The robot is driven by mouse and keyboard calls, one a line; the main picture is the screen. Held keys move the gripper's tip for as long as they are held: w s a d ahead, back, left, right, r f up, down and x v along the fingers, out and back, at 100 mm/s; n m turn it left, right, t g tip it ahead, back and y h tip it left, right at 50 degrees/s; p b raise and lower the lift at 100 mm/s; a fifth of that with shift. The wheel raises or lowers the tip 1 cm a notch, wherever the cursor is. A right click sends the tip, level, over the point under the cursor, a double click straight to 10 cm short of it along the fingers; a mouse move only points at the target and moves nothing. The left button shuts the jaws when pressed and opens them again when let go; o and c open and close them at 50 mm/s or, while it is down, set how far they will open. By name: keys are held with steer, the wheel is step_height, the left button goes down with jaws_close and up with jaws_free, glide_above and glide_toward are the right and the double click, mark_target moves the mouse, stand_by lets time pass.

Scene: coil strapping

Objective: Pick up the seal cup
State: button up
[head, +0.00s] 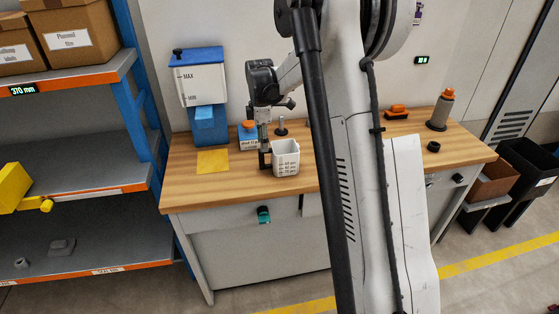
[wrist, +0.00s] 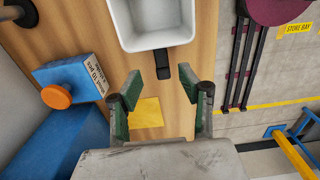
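The seal cup, a white square cup with markings on its side (head: 286,160), stands upright on the wooden bench (head: 320,187). In the wrist view it is at the top (wrist: 152,44), its hollow inside showing, with a short black handle (wrist: 162,73) pointing toward my gripper. My gripper (head: 264,155) is low over the bench, just left of the cup in the head view. In the wrist view its two green-padded fingers (wrist: 166,88) are spread, with the handle's end near the gap between their tips. Nothing is visibly held.
A yellow sheet (head: 213,161) lies on the bench left of my gripper. A blue box with an orange knob (wrist: 68,85) stands close by. A white-and-blue dispenser (head: 203,95) is behind. Orange-topped items (head: 441,110) stand on the right part of the bench.

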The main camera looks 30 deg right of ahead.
mark_target(267, 165)
step_height(267, 165, down, 2)
steer(key=shift+f, duration=0.1)
steer(key=f, duration=0.2)
steer(key=d+f, duration=0.1)
steer(key=shift+s+f, duration=0.35)
steer(key=shift+f, duration=0.05)
steer(key=shift+a+f, duration=0.1)
steer(key=shift+f, duration=0.5)
steer(key=shift+c, duration=0.5)
jaws_close()
